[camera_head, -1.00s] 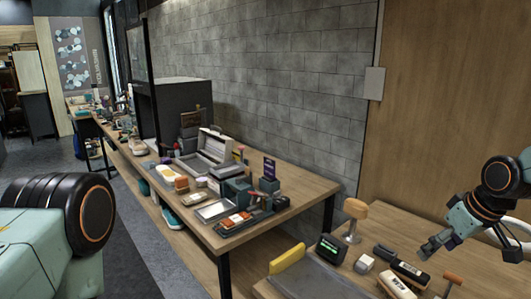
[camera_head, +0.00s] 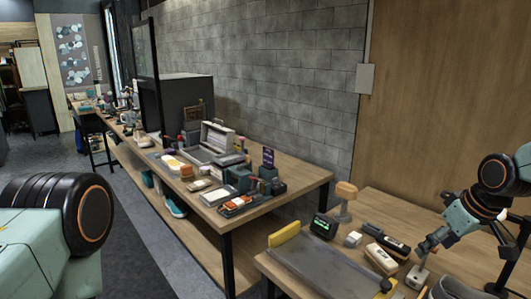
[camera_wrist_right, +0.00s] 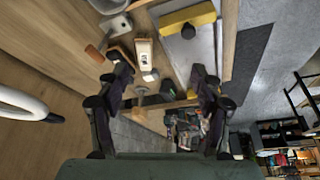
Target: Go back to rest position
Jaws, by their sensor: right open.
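My right gripper (camera_head: 428,246) is open at the right of the head view. It hangs over the near wooden table, just above a small pale item (camera_head: 417,276); I cannot tell whether they touch. In the right wrist view its two fingers (camera_wrist_right: 160,72) are spread apart with nothing held between them. The table's things show beyond and below them there. My left gripper is not in view; only part of my left arm shows at the left edge of the head view.
A longer, crowded table (camera_head: 285,189) runs along the grey wall. Floor is clear at left.

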